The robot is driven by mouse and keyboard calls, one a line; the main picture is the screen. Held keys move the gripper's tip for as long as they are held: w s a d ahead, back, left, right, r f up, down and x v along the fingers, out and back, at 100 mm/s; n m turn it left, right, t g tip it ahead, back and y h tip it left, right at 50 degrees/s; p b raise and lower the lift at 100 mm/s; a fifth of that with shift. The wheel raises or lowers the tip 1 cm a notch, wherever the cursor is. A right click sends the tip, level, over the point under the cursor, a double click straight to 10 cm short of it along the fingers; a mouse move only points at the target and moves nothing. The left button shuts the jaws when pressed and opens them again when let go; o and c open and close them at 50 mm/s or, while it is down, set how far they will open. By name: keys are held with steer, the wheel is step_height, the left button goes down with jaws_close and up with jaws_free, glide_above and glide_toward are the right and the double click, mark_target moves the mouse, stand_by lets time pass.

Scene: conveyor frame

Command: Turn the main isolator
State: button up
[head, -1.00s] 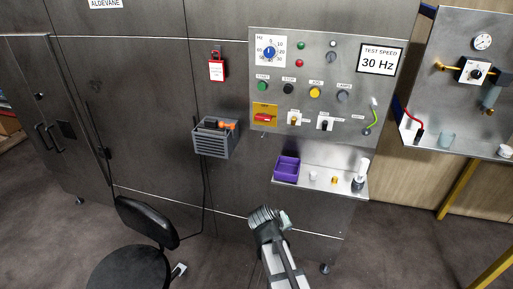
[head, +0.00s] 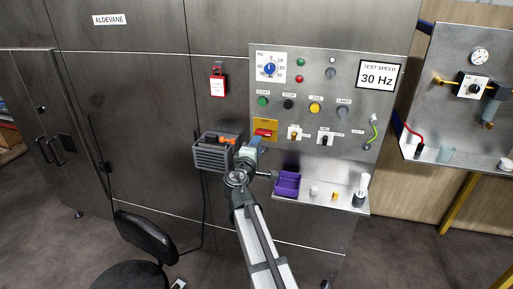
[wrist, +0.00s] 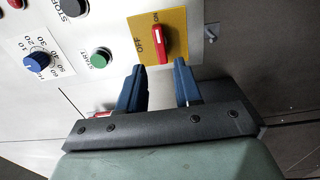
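The main isolator is a red handle (head: 264,132) on a yellow plate (head: 262,124) at the panel's lower left. In the wrist view, the handle (wrist: 158,42) stands upright in the picture, its upper end near the "ON" mark and "OFF" to its left. In the head view it lies about level. My gripper (wrist: 160,82) is open, its two blue fingers apart and nothing between them. The fingers point at the handle, one toward each side and just short of it, with no contact visible. In the head view my gripper (head: 257,143) is just below the plate.
The green start button (wrist: 101,58) and blue-knobbed speed dial (wrist: 36,61) are close by. Small switches (head: 294,135) sit right of the isolator.

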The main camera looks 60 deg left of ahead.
mark_target(263, 134)
steer(key=shift+x, duration=3.9)
steer(key=shift+f, duration=0.1)
jaws_close()
steer(key=n, duration=1.7)
steer(key=shift+o, duration=1.2)
jaws_free()
steer(key=shift+n, duration=0.4)
